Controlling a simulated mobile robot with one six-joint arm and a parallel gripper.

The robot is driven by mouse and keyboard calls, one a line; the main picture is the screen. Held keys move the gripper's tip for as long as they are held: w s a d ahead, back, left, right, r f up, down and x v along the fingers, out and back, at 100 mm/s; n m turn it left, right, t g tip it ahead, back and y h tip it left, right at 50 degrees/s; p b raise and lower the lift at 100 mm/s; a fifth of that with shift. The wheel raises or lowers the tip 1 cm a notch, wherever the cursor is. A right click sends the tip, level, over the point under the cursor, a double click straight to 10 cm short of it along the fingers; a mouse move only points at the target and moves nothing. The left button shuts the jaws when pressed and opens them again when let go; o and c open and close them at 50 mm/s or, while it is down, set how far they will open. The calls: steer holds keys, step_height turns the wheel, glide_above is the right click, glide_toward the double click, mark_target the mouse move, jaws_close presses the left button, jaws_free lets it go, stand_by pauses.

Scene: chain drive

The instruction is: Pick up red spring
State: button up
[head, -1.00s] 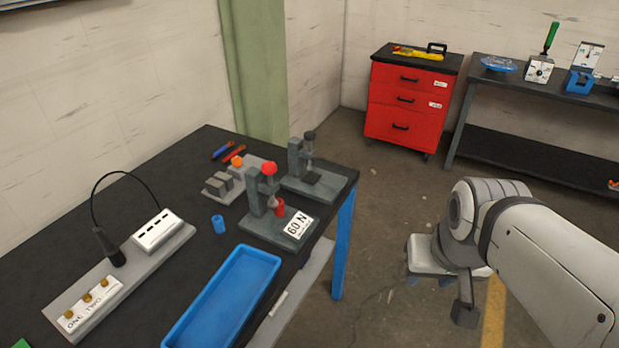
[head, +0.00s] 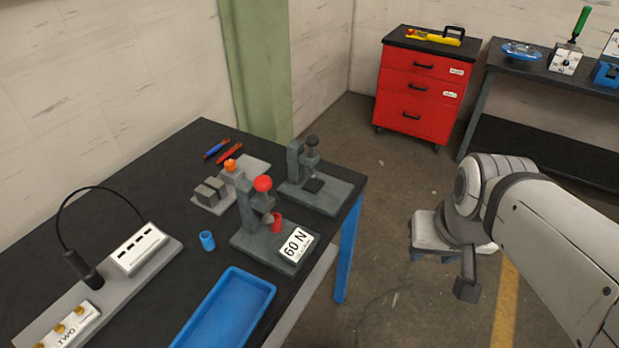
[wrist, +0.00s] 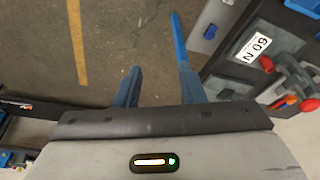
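The red spring (head: 277,222) appears as a small red upright cylinder on the grey press (head: 258,241) labelled "60 N", below its red ball knob (head: 263,183). In the wrist view the press label (wrist: 257,46) shows at upper right, with red parts beside it; I cannot tell which is the spring. My gripper (head: 432,257) hangs over the floor, right of the bench and well apart from the press. In the wrist view its blue fingers (wrist: 160,88) stand apart with nothing between them.
The dark bench (head: 120,200) holds a blue tray (head: 235,308), a blue cylinder (head: 207,240), a second press (head: 318,188) and a white socket block (head: 138,249). A blue bench leg (head: 348,250) stands between press and gripper. A red drawer cabinet (head: 420,92) is behind; floor between is clear.

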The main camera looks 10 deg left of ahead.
steer(key=shift+o, duration=1.2)
steer(key=shift+w+f, duration=0.25)
steer(key=shift+w, duration=0.15)
steer(key=shift+o, duration=0.6)
steer(key=shift+n+t, duration=0.4)
steer(key=shift+t, duration=0.3)
steer(key=w+f+b, duration=0.1)
steer(key=w, duration=0.1)
steer(key=w+f+b, duration=0.1)
steer(key=shift+w+d+f, duration=0.1)
steer(key=shift+w+f, duration=0.3)
steer(key=w+a+f+n+t+b, duration=0.2)
steer(key=w+a+f, duration=0.1)
steer(key=w+f, duration=0.3)
steer(key=n+t+y+b, duration=0.2)
steer(key=n+y+b, duration=0.5)
steer(key=y, duration=0.3)
glide_toward(276, 223)
steer(key=shift+w+f, duration=1.2)
steer(key=shift+f, duration=0.05)
steer(key=shift+s+a+n+y, duration=0.1)
steer(key=shift+a+n+y, duration=0.2)
steer(key=shift+y, duration=0.1)
